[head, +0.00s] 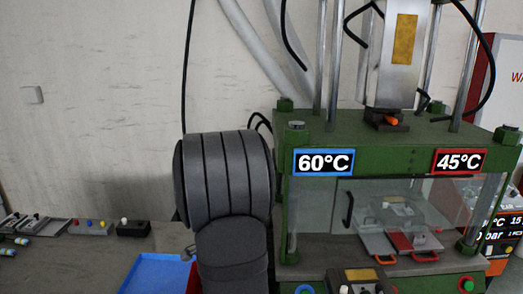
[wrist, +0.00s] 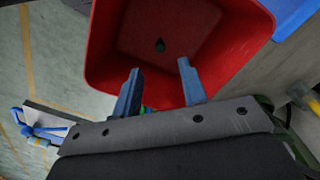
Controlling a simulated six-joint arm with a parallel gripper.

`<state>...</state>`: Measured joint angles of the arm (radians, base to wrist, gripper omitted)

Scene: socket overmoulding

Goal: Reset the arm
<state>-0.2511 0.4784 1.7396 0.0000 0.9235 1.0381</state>
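My gripper (wrist: 157,66) shows in the wrist view with its two blue-grey fingers apart and nothing between them. It is over or beside a red bin (wrist: 105,45), whose open top faces the camera. A small dark green piece (wrist: 160,45) lies inside the bin, beyond the fingertips; I cannot tell exactly what it is. In the head view my grey arm links stand left of the press, and the gripper itself is hidden or out of frame.
A green press (head: 390,130) with 60°C and 45°C signs stands right of my arm, with glass guards and mould plates (head: 400,240) inside. A blue tray (head: 150,275) lies low at left. Connectors and a button box (head: 90,227) sit at the bench's far left.

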